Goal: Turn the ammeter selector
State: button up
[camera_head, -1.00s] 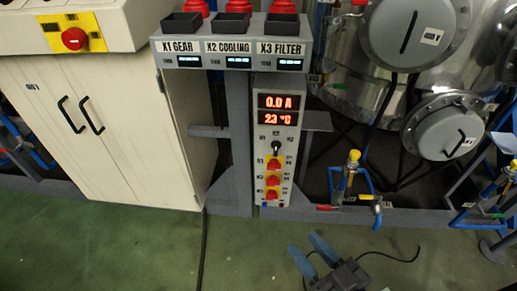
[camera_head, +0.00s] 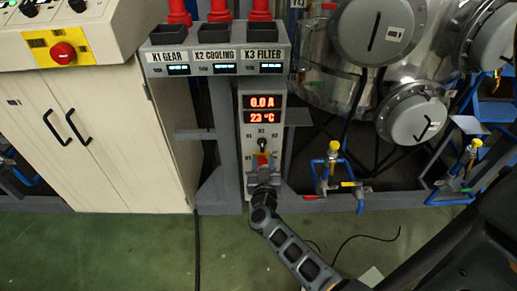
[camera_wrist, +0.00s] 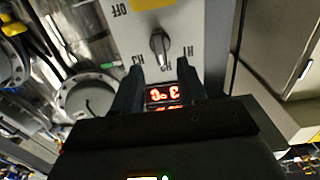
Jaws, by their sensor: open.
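The ammeter selector (camera_head: 262,143) is a small dark knob on the grey control panel, below the red display (camera_head: 262,109) reading 0.0 A and 23 °C. My gripper (camera_head: 262,162) is open in front of the panel, just below the selector. In the wrist view its two fingers (camera_wrist: 158,78) stand apart, with the selector beyond their tips and between their lines. No contact shows.
A white cabinet (camera_head: 95,140) stands left; valves (camera_head: 332,165) and steel vessels stand right.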

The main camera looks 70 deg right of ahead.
aim_at(262, 147)
jog(key=shift+x, duration=3.2)
jog(key=shift+c, duration=0.4)
grip_shut()
